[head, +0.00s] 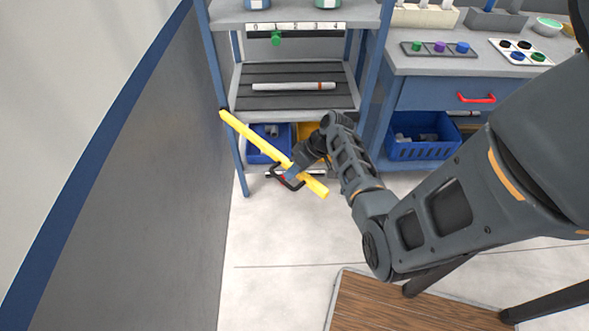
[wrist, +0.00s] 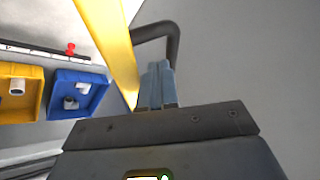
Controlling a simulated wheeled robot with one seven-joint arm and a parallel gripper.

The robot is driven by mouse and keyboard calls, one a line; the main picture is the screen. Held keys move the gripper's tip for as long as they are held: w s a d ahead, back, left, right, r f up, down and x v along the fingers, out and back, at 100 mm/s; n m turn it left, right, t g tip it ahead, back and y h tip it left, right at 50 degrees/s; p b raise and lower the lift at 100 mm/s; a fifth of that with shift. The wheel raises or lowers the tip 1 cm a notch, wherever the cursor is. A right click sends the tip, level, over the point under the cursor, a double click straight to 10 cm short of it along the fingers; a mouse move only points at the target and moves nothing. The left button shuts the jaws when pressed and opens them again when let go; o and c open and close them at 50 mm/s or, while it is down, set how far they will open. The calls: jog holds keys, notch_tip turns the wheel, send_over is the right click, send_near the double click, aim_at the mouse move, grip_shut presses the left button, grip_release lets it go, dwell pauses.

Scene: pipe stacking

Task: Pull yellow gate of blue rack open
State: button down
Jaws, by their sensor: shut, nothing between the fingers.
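The yellow gate (head: 258,139) is a bar joined at its far left end to the left post of the blue rack (head: 232,165). It stands swung out from the rack's front, its free end toward me. A dark loop handle (head: 285,183) is on the gate. My gripper (head: 290,172) is at this handle. In the wrist view, the gripper's fingers (wrist: 158,68) are together and empty, between the yellow bar (wrist: 108,40) and the dark handle (wrist: 171,32). I cannot tell whether they touch either one.
A blue bin (head: 258,153) and a yellow bin (wrist: 18,88) with white pipe pieces sit low in the rack. A white pipe (head: 293,86) lies on the shelf above. A grey wall panel (head: 160,200) is close at left. A wooden top (head: 390,312) is in front; floor between is clear.

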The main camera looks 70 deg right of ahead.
jog(key=w+a+m+p, duration=0.1)
jog(key=w+a+p, duration=0.1)
jog(key=w+a, duration=1.1)
jog(key=shift+a+h, duration=0.25)
jog(key=shift+h, duration=0.15)
jog(key=shift+w+r, duration=0.1)
